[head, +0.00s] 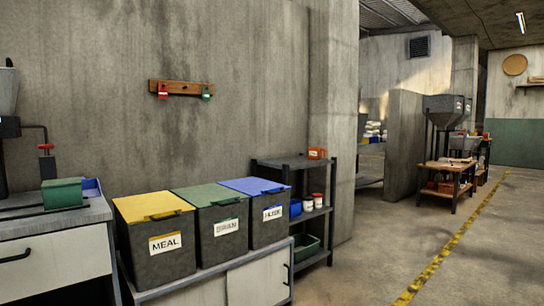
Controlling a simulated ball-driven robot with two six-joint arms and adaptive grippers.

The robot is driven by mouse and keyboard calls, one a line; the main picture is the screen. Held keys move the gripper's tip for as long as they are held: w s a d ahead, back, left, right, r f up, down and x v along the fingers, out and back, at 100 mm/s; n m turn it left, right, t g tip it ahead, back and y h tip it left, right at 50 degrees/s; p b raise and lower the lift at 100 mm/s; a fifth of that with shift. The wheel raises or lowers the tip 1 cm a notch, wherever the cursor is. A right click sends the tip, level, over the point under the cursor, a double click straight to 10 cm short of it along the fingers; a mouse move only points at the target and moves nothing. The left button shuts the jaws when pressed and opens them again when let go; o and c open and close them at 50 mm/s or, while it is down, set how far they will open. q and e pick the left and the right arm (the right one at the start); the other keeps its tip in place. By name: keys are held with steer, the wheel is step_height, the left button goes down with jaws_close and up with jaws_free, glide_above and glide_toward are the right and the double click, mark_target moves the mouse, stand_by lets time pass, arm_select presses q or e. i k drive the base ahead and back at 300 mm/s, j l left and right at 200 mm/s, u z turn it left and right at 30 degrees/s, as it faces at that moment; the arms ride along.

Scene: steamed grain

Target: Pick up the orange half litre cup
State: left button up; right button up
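A small orange object (317,153) with a pale mark on its front stands on the top of a dark shelf rack (285,163), near its right end by the concrete pillar. It is too small to tell for sure whether it is the half litre cup. Neither of my grippers is in the head view.
Three dark bins with yellow (152,205), green (207,193) and blue (254,186) lids stand on a low cabinet (241,281) before the rack. A counter (60,225) with a green box (62,192) is at left. The floor (400,240) at right is clear.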

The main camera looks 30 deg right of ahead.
mark_target(314, 153)
steer(key=z, duration=1.25)
steer(key=i, duration=0.9)
steer(key=i+l+z, duration=0.2)
steer(key=i, duration=0.35)
steer(key=i+j+z, duration=0.2)
steer(key=i, duration=0.35)
steer(key=i+z, duration=0.2)
steer(key=i, duration=0.35)
steer(key=i+j+z, duration=0.25)
steer(key=i, duration=0.25)
steer(key=i+l, duration=0.1)
steer(key=i, duration=0.35)
steer(key=i+l+u, duration=0.1)
steer(key=i, duration=0.4)
